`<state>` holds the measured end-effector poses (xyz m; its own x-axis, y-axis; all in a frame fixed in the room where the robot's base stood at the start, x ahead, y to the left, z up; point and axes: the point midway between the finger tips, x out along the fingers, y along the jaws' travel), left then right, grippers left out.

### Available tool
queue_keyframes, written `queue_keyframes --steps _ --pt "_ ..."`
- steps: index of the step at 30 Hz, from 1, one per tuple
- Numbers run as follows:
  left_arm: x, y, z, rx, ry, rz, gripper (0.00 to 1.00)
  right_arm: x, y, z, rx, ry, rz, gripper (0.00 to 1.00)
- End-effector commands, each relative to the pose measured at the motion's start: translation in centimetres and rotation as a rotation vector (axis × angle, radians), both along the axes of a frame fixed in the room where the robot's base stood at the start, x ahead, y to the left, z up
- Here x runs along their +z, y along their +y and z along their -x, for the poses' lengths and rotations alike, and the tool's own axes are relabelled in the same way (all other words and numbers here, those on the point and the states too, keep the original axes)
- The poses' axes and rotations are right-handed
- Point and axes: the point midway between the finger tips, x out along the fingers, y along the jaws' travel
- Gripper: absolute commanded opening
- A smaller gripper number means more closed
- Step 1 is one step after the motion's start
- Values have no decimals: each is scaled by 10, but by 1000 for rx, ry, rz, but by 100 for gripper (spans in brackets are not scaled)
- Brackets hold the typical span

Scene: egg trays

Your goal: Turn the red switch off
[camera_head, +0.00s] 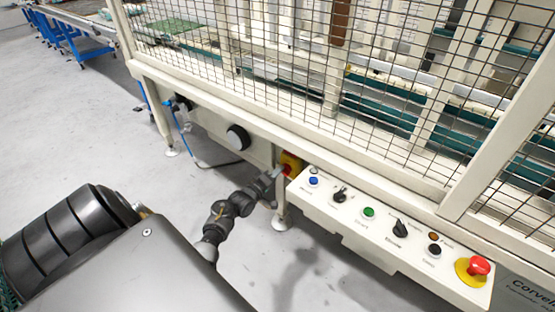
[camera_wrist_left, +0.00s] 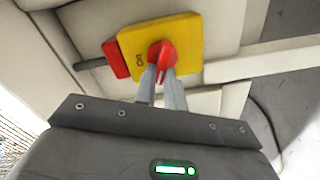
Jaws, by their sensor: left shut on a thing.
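The red switch (camera_wrist_left: 162,62) is a rotary knob on a yellow plate (camera_wrist_left: 188,35) with "On" lettering, fixed to the machine's pale frame. In the head view the yellow plate (camera_head: 291,163) shows small at the left end of the control panel. My left gripper (camera_wrist_left: 163,82) has its two fingers closed around the red knob, which sits tilted between the fingertips. In the head view my left gripper (camera_head: 276,174) reaches the switch from the left, and its fingers partly hide the knob. My right gripper is in neither view.
A white control panel (camera_head: 325,205) with several buttons and a red emergency stop (camera_head: 479,265) lies right of the switch. A wire mesh guard (camera_head: 330,90) rises above it. A machine leg (camera_head: 281,212) stands close to my left wrist. Grey floor is open at left.

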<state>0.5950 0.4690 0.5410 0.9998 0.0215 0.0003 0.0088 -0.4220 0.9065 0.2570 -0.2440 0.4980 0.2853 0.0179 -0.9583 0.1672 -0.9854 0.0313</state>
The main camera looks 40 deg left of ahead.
Motion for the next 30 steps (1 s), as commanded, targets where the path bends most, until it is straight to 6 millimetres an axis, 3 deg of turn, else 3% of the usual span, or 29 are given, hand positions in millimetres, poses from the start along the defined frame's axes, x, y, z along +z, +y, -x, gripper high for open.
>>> queue_keyframes --steps 9,15,30 --pt "-1 1 0 2 -4 250 0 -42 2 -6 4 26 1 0" --pt "-3 2 0 2 -8 361 0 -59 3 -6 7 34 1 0" --pt "-5 2 0 1 -10 453 0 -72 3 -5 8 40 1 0"
